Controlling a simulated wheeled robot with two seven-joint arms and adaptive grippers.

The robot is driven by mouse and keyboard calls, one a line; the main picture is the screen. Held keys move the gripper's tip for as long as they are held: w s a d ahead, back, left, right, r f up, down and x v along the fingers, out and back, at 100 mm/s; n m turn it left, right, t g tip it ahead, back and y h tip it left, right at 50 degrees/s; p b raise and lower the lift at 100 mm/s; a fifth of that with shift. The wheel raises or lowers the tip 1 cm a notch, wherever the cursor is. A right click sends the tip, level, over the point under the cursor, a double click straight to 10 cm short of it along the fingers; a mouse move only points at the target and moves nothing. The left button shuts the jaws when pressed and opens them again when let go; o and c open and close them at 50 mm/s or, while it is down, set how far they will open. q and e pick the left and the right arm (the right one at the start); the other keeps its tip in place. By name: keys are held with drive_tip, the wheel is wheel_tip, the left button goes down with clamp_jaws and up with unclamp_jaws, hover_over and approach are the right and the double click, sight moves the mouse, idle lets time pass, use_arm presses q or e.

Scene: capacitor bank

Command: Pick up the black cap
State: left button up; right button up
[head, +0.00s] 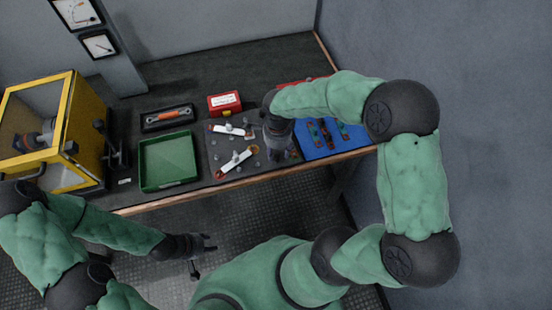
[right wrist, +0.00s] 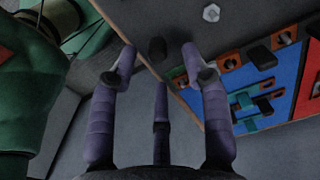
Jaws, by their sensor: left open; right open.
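A small black cap (right wrist: 157,47) shows in the right wrist view on the dark table top, near its edge. My right gripper (right wrist: 158,62) is open, with its purple-grey fingers spread to either side of the cap in that view and nothing held. I cannot tell how far the fingertips are above the cap. In the head view my right gripper (head: 280,150) points down over the table between the white-barred parts and the blue board, and the cap is not discernible there. My left gripper (head: 203,256) is open and empty, in front of the table over the floor.
A blue board (head: 320,140) with copper-coloured and black parts lies right of my right gripper. A green tray (head: 167,178), two white bars (head: 238,160), loose nuts, a red box (head: 225,102), a wrench tray (head: 167,117) and a yellow-framed case (head: 95,120) occupy the left and middle.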

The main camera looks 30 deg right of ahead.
sight(277, 156)
wheel_tip(277, 156, down, 3)
drive_tip(key=shift+b, duration=0.4)
drive_tip(key=shift+r, duration=0.1)
drive_tip(key=c, duration=0.8)
drive_tip(key=shift+o, duration=0.2)
drive_tip(key=shift+r+p, duration=0.35)
drive_tip(key=shift+r, duration=0.15)
wheel_tip(277, 156, up, 2)
drive_tip(key=shift+r+p, duration=0.15)
drive_tip(key=shift+p, duration=0.5)
drive_tip(key=s+a+r+p, duration=0.2)
drive_tip(key=s+r+p, duration=0.3)
drive_tip(key=s+r, duration=0.4)
drive_tip(key=s, duration=0.4)
drive_tip(key=shift+s+a+r, duration=0.35)
drive_tip(key=shift+s+a, duration=0.05)
